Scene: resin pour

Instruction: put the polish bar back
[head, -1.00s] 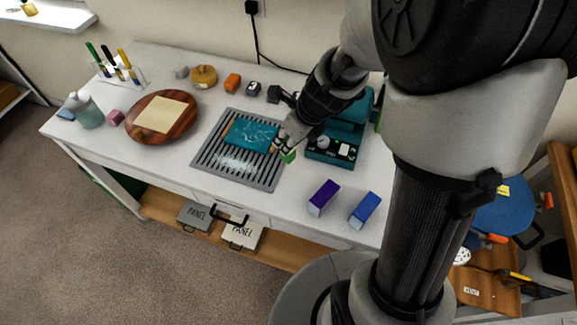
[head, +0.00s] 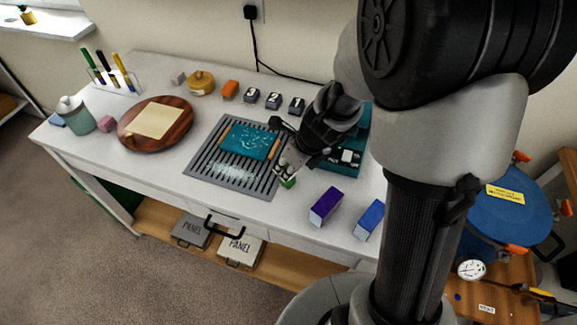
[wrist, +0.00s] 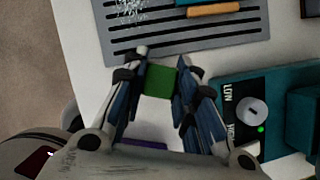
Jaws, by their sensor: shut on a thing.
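The polish bar appears to be the small green block (head: 288,182); it also shows in the wrist view (wrist: 160,81). My gripper (wrist: 162,60) is shut on it, with a finger at either side. In the head view my gripper (head: 285,172) is beside the right edge of the slotted grey rack (head: 205,164), near its front corner. I cannot tell whether the block touches the table. The teal panel (head: 250,141) lies on the rack on wooden strips, with pale marks on the rack in front of it.
A purple box (head: 326,206) and a blue box (head: 369,219) stand near the front edge. A wooden disc (head: 180,131) and several small blocks are farther left and back.

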